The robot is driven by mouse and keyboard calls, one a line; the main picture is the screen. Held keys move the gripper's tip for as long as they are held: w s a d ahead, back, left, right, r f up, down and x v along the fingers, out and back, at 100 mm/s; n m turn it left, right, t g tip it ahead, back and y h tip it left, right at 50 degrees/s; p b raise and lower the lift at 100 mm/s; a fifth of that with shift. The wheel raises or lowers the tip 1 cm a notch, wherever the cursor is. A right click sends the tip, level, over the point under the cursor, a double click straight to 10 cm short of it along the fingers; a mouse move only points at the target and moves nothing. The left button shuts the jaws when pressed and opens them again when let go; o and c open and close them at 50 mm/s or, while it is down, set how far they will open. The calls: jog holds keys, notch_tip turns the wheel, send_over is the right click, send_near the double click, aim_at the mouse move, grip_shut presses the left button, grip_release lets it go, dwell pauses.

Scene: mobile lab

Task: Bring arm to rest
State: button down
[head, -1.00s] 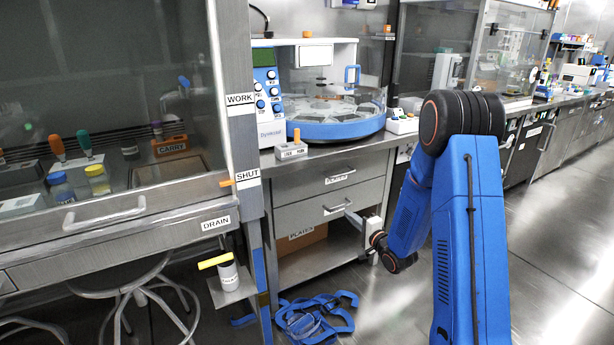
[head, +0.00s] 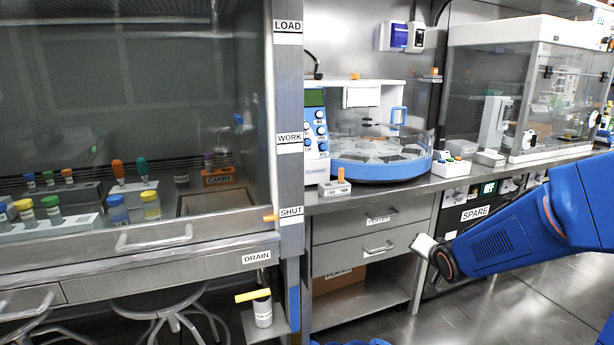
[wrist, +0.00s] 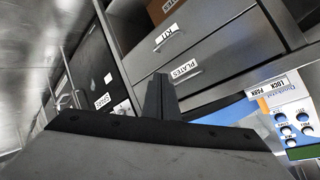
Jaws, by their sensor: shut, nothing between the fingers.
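My arm reaches in from the right edge of the head view as a blue link. It ends in my gripper (head: 424,246), a small pale shape in front of the right side of the drawer unit. In the wrist view my gripper (wrist: 160,98) shows as two dark fingers lying together, with nothing between them. The fingers point toward the drawer fronts, which appear tilted in that view. From these frames I cannot tell the exact gap to the drawers.
The drawer unit (head: 366,222) stands under a bench with a blue-based rotary instrument (head: 380,167). A fume hood (head: 150,240) with bottles and stools below is at left. Open floor (head: 530,290) lies at right.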

jog(key=s+a+r+n+g, duration=0.2)
jog(key=s+n+g, duration=0.1)
jog(key=s, duration=1.5)
jog(key=s+a+r+n+g, duration=0.2)
jog(key=s+n+g, duration=0.2)
jog(key=s, duration=1.5)
jog(key=shift+a, duration=0.1)
